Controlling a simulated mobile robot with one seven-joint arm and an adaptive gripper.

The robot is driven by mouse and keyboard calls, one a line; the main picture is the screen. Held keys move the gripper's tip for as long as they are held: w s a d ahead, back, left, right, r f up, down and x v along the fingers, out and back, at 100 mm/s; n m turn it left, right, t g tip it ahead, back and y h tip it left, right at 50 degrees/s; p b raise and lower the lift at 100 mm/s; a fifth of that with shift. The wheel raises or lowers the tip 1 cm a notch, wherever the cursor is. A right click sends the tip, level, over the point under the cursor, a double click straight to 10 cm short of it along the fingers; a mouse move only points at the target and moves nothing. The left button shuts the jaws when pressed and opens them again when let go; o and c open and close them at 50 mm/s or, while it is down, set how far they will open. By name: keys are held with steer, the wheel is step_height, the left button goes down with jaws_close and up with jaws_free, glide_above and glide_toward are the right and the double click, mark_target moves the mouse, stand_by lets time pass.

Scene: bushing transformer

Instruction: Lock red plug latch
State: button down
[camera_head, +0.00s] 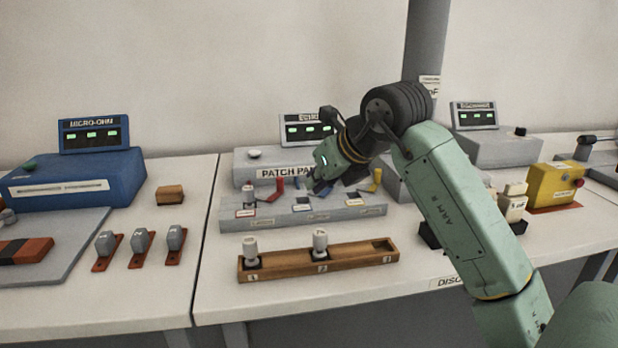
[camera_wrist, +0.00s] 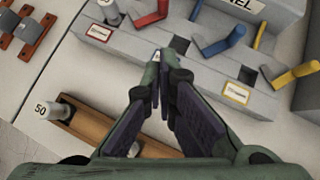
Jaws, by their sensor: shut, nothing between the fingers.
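The patch panel (camera_head: 305,213) bears red, blue and yellow latches in a row. The red latch (camera_head: 277,187) is at the left with its handle angled upward; it also shows at the top of the wrist view (camera_wrist: 152,16). A pale plug (camera_wrist: 108,12) stands in the red-labelled socket beside it. The blue latch (camera_wrist: 222,40) and yellow latch (camera_wrist: 292,75) lie to the right, beside dark, empty-looking sockets. My gripper (camera_wrist: 163,58) is shut and empty. In the wrist view its tips are below and slightly right of the red latch, covering the middle label. I see no contact with the latch.
A wooden rack (camera_head: 312,263) in front holds two white plugs and has an empty right slot. A grey console (camera_head: 243,168) stands behind the panel. A blue micro-ohm unit (camera_head: 75,180) is at left, a yellow box (camera_head: 556,183) at right. The front table strip is clear.

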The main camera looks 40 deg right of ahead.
steer(key=p, duration=0.2)
glide_toward(281, 194)
steer(key=f, duration=0.3)
steer(key=shift+s, duration=0.35)
steer(key=w+p, duration=0.1)
steer(key=w, duration=0.1)
steer(key=shift+w+d, duration=0.1)
steer(key=shift+w, duration=0.25)
steer(key=shift+w+d+f+p, duration=0.1)
steer(key=shift+w+f+p, duration=0.15)
steer(key=shift+w+p, duration=0.4)
steer(key=shift+w, duration=0.15)
steer(key=shift+b, duration=0.5)
